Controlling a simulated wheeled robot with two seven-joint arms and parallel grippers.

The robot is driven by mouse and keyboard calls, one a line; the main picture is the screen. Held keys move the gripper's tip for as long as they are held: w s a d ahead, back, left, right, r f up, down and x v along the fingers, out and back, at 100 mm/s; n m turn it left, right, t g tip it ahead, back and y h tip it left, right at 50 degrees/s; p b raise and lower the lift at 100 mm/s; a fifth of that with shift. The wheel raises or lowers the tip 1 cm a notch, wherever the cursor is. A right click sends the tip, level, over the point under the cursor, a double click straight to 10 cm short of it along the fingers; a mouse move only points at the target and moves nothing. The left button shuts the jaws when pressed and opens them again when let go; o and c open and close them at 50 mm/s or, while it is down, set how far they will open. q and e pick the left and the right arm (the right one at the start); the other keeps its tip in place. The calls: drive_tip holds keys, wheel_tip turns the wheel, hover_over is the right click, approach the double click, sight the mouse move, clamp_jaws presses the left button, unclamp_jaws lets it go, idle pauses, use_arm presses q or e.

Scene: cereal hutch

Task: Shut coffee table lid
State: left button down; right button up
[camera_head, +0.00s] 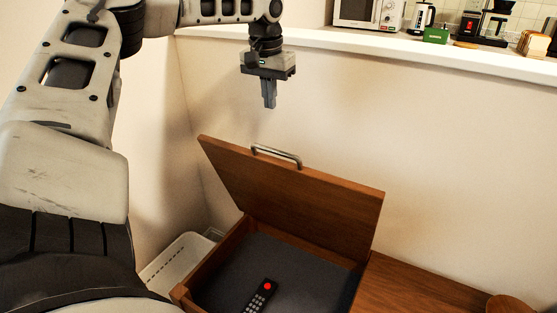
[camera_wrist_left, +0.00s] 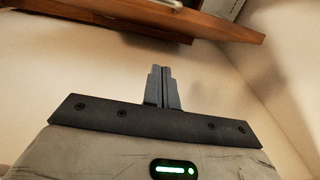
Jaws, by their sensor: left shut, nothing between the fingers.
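The coffee table lid (camera_head: 300,198) is a wooden panel standing raised and tilted above the table's open compartment (camera_head: 262,262). A metal bar handle (camera_head: 276,156) sits near the lid's upper edge. My left gripper (camera_head: 269,104) is shut and empty, pointing down in the air above the lid's upper edge, apart from it. In the left wrist view my left gripper's fingers (camera_wrist_left: 162,70) are together, and the lid (camera_wrist_left: 215,25) crosses the top, with part of the handle at the top edge. My right gripper is not in view.
A black remote with a red button (camera_head: 260,297) lies in the compartment. A white basket (camera_head: 178,262) stands left of the table. The wooden tabletop (camera_head: 415,287) continues right, with a round wooden item (camera_head: 508,304). A wall ledge (camera_head: 400,55) runs behind, with kitchen appliances beyond it.

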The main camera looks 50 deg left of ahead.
use_arm(q)
drive_tip(key=shift+s+d+f+b, duration=0.15)
drive_tip(key=shift+s+d+f, duration=0.2)
drive_tip(key=shift+f, duration=1.45)
drive_tip(key=shift+s+d+f+b, duration=0.15)
drive_tip(key=shift+s+d+f, duration=0.15)
drive_tip(key=shift+f, duration=1.5)
drive_tip(key=shift+s+d+f+b, duration=0.15)
drive_tip(key=shift+s+d+f, duration=0.2)
drive_tip(key=shift+f, duration=1.45)
drive_tip(key=shift+s, duration=0.1)
